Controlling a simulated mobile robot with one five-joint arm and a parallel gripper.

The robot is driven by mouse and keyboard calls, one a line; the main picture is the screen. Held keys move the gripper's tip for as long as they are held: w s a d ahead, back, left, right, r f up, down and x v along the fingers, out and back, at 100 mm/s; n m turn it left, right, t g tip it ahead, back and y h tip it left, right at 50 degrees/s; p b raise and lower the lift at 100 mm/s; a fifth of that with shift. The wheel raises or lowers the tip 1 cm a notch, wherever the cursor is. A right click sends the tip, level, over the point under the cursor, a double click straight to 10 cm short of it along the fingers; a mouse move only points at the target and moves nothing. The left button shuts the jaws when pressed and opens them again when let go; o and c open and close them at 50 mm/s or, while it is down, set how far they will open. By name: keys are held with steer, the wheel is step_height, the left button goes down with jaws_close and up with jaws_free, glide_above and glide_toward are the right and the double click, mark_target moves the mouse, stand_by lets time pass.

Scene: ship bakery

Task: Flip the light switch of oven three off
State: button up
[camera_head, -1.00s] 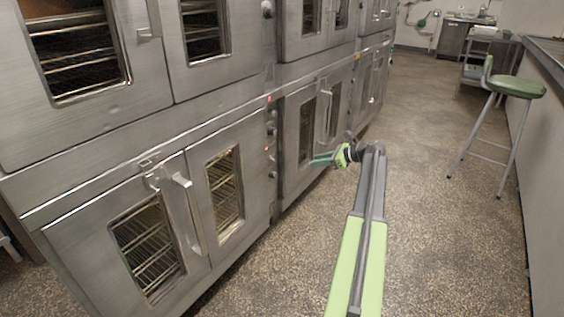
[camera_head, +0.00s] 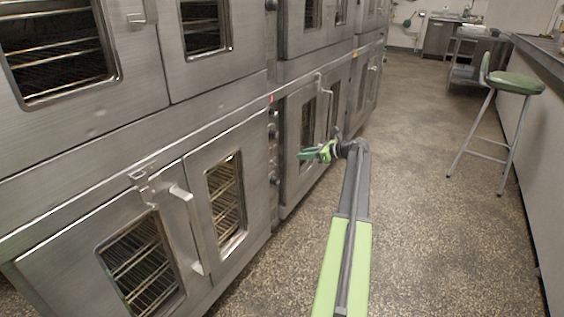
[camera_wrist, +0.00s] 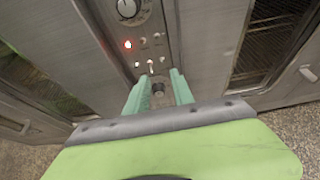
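My gripper (camera_head: 319,153) reaches low in front of the lower ovens in the head view. In the wrist view, my gripper (camera_wrist: 159,76) is open, its two green fingers apart with nothing held. Ahead of it is a narrow steel control panel (camera_wrist: 160,28) with a lit red lamp (camera_wrist: 127,44) and several small switches (camera_wrist: 150,63). A round dark knob (camera_wrist: 158,88) shows between the fingers. Contact with the panel cannot be told. Lower-oven controls (camera_head: 273,130) also show in the head view. No oven number is readable, and I cannot tell which switch is the light's.
Steel ovens stand stacked along the left; a door handle (camera_head: 188,225) juts out on the near lower oven. A green stool (camera_head: 514,82) and a counter (camera_head: 547,60) stand at right. The speckled floor (camera_head: 430,220) between is clear.

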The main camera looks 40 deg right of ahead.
mark_target(280, 157)
steer(key=b+x, duration=0.1)
steer(key=x, duration=0.3)
steer(key=b+x, duration=0.1)
steer(key=x, duration=0.3)
steer(key=b+x, duration=0.2)
steer(key=x, duration=0.1)
steer(key=shift+w+d+f, duration=0.2)
steer(key=shift+w+f, duration=0.15)
steer(key=shift+f, duration=0.05)
jaws_close()
